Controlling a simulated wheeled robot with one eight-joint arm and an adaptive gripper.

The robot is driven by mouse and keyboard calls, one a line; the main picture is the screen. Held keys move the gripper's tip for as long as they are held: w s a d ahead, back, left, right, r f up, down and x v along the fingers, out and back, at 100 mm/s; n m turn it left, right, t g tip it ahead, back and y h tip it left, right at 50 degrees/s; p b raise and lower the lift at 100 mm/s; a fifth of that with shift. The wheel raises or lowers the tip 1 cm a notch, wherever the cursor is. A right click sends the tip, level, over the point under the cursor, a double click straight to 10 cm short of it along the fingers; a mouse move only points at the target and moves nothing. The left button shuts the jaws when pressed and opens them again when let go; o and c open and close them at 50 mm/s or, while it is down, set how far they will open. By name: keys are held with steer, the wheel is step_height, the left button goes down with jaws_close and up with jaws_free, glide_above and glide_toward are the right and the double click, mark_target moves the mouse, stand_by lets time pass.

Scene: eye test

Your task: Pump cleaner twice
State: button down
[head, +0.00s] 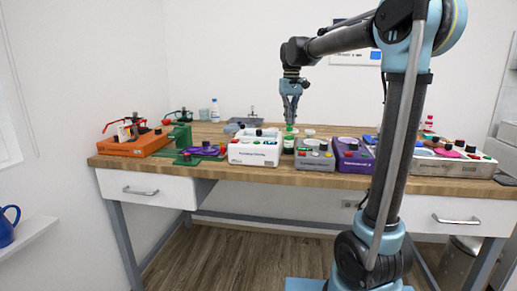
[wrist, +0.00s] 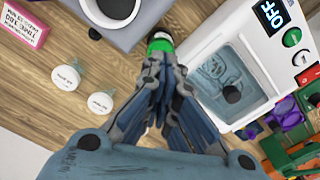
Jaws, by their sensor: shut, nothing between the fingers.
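A small green bottle (head: 289,145), which may be the cleaner, stands near the front of the table between a white machine and a grey machine. My gripper (head: 290,122) points straight down over it, fingertips close above its top. In the wrist view the bottle's green and dark top (wrist: 160,44) shows just beyond my shut fingertips (wrist: 163,68). The fingers have nothing between them. I cannot tell whether the fingertips touch the bottle's top. Most of the bottle is hidden in the wrist view.
The white machine (head: 254,156) stands close left of the bottle, the grey machine (head: 314,163) close right. A purple machine (head: 354,166) and an orange one (head: 135,148) stand further out. Two pale round pieces (wrist: 65,78) (wrist: 100,103) lie on the wooden table (wrist: 30,105).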

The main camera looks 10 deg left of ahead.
steer(key=shift+f, duration=0.15)
steer(key=shift+r, duration=1.5)
steer(key=shift+f, duration=0.3)
steer(key=shift+f, duration=1.2)
steer(key=shift+r, duration=1.5)
steer(key=shift+r, duration=0.1)
